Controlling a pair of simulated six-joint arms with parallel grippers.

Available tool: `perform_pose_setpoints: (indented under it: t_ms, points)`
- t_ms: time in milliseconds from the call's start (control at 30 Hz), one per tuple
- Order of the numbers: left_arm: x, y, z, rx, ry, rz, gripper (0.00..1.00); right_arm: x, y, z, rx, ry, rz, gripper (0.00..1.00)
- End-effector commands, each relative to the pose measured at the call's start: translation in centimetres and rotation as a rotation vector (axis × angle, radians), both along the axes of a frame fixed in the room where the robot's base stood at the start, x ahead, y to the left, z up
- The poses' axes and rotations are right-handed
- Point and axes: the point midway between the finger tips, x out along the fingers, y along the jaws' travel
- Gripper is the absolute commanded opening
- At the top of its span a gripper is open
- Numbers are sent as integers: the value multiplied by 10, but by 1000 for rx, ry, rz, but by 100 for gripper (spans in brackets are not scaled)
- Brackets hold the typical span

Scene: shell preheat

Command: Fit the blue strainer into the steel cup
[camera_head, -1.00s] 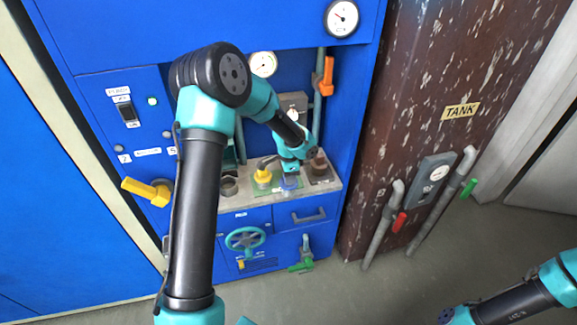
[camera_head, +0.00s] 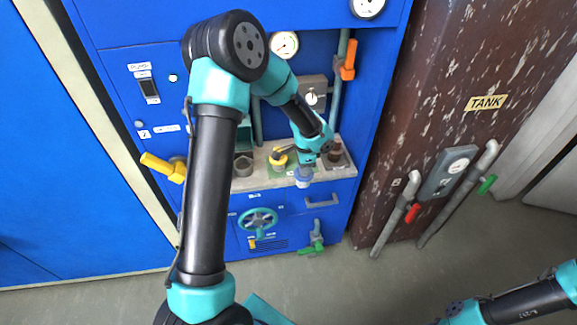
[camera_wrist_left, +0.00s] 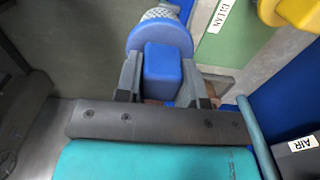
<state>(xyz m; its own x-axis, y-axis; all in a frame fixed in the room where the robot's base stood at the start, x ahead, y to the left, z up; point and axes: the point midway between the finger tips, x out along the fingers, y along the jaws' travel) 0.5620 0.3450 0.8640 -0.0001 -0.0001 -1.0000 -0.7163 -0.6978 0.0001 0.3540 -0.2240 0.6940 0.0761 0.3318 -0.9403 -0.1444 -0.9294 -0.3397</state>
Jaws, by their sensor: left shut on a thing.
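The blue strainer (camera_head: 303,178) hangs from my left gripper (camera_head: 306,160), in front of the counter's right half in the head view. In the left wrist view, my left gripper (camera_wrist_left: 160,82) is shut on the strainer's blue block-shaped handle (camera_wrist_left: 163,68). The strainer's round rim and pale mesh (camera_wrist_left: 160,13) show beyond the fingers.
A brown object (camera_head: 334,149) sits on a dark plate at right. A green CLEAN label area (camera_wrist_left: 222,30) lies beside the strainer. Pipes and an orange-handled valve (camera_head: 348,60) rise behind.

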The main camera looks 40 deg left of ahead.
Motion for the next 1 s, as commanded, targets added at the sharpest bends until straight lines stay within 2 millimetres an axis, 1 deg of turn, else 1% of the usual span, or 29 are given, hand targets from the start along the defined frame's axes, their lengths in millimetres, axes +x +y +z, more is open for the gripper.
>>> perform_pose_setpoints:
  t_ms: [133, 267, 367, 467, 500, 600, 700, 833, 900, 1000]
  points:
    - [-4, 6, 0, 0, 0, 23, 11, 0, 0, 0, 0, 0, 0, 43]
    - [-18, 24, 1, 0, 0, 105, 11, 0, 0, 0, 0, 0, 0, 43]
    - [-37, 47, 2, 1, -1, 214, 11, 0, 0, 0, 0, 0, 0, 43]
    - [-62, 73, 4, 1, -1, 351, 11, 0, 0, 0, 0, 0, 0, 43]
    - [-74, 83, 4, 0, -1, 411, 11, 0, 0, 0, 0, 0, 0, 43]
    - [-102, 105, 6, 1, -2, 552, 11, 0, 0, 0, 0, 0, 0, 43]
    - [-126, 121, 7, 0, -1, 673, 11, 0, 0, 0, 0, 0, 0, 43]
    - [-145, 133, 9, 0, -3, 769, 11, 0, 0, 0, 0, 0, 0, 43]
    - [-150, 135, 9, -1, -3, 795, 11, 0, 0, 0, 0, 0, 0, 43]
    - [-152, 136, 9, -1, -3, 805, 11, 0, 0, 0, 0, 0, 0, 43]
